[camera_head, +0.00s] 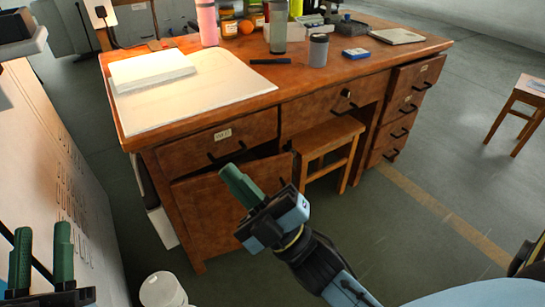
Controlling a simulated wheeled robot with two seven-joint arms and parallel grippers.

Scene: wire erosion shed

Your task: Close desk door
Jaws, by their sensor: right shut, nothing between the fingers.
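The wooden desk (295,85) stands in the middle of the view. Its door (208,212) is at the lower left, under a drawer with a black handle. The door looks ajar, with a dark gap along its top edge. My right gripper (236,178) has green fingers, is shut and empty, and is in front of the door, hiding part of it. I cannot tell whether it touches the door. My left gripper (42,240) is at the lower left, its two green fingers apart with nothing between them, away from the desk.
A stool (333,143) stands in the desk's knee space, right of the door. A white bucket (162,290) is on the floor below the desk's left corner. A pale cabinet (55,165) lines the left side.

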